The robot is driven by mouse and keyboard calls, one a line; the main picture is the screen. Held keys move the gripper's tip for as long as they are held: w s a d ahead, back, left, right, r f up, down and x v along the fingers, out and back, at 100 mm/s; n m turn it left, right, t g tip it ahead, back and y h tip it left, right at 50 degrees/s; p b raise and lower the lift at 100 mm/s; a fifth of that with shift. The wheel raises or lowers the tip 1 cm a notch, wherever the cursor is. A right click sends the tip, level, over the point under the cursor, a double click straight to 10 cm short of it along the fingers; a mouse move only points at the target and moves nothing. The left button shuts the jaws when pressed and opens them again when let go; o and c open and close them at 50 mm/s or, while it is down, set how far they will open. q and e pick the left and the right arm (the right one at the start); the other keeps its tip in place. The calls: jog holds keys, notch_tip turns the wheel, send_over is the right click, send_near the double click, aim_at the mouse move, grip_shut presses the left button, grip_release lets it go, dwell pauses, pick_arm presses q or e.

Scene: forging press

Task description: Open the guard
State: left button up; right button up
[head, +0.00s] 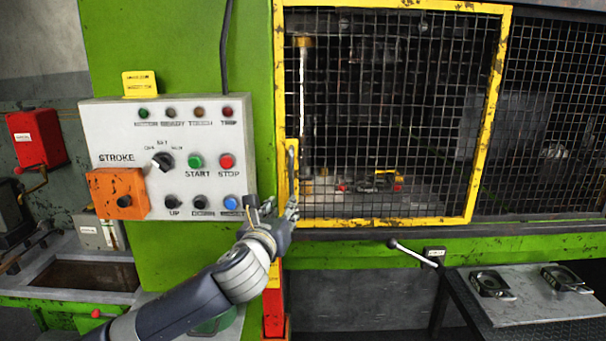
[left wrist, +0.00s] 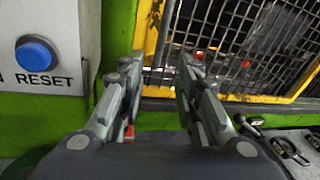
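The guard is a mesh panel in a chipped yellow frame (head: 488,120) on the front of the green press. It covers the press opening, with its left edge against the green column. The guard frame (left wrist: 157,45) also shows in the left wrist view. My left gripper (head: 281,205) is just below the handle, near the frame's lower left corner. In the left wrist view its fingers (left wrist: 158,62) are apart with nothing between them. My right gripper is in neither view.
A grey control panel (head: 110,140) with buttons stands left of the guard; its blue RESET button (left wrist: 36,53) is close to my left gripper. A lever (head: 412,253) sticks out below the guard. A metal table (head: 535,312) with two dark parts stands lower right.

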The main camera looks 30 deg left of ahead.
aim_at(291, 177)
pick_arm(q)
jog(key=shift+m+t, duration=0.4)
jog(key=shift+m, duration=0.5)
jog(key=w+a+r+p, duration=0.1)
jog(key=w, duration=0.2)
jog(key=w+a+r+p, duration=0.1)
jog(key=w, duration=0.2)
jog(key=w+a+r+p, duration=0.1)
jog(key=w, duration=0.2)
jog(key=shift+a+r, duration=0.25)
jog(key=shift+r, duration=0.15)
jog(key=shift+w+a+f+p, duration=0.1)
jog(key=shift+w+a+p, duration=0.2)
jog(key=shift+w, duration=0.3)
grip_shut()
